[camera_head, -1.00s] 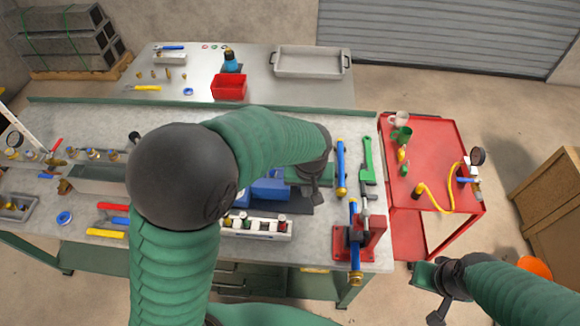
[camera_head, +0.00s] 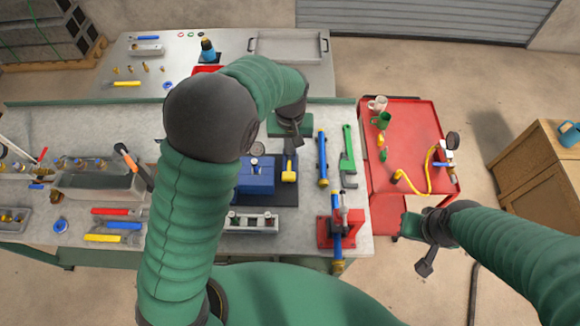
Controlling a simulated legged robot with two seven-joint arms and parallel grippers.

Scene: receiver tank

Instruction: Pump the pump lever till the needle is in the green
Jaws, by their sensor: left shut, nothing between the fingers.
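A blue pump unit (camera_head: 256,181) sits on a black base (camera_head: 284,194) on the workbench. A lever with a yellow grip (camera_head: 289,168) stands at its right side. A round grey dial (camera_head: 257,149) shows just behind the blue unit, partly beside my arm; its needle and green band are too small to read. My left gripper (camera_head: 295,131) is shut and empty, above and behind the yellow grip, apart from it as far as I can tell. My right gripper (camera_head: 423,252) hangs over the floor by the red cart; its jaws are unclear.
A red vise (camera_head: 340,228) holding a blue bar stands at the bench's front right. A red cart (camera_head: 411,149) with mugs and a yellow hose stands right. My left arm hides part of the bench.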

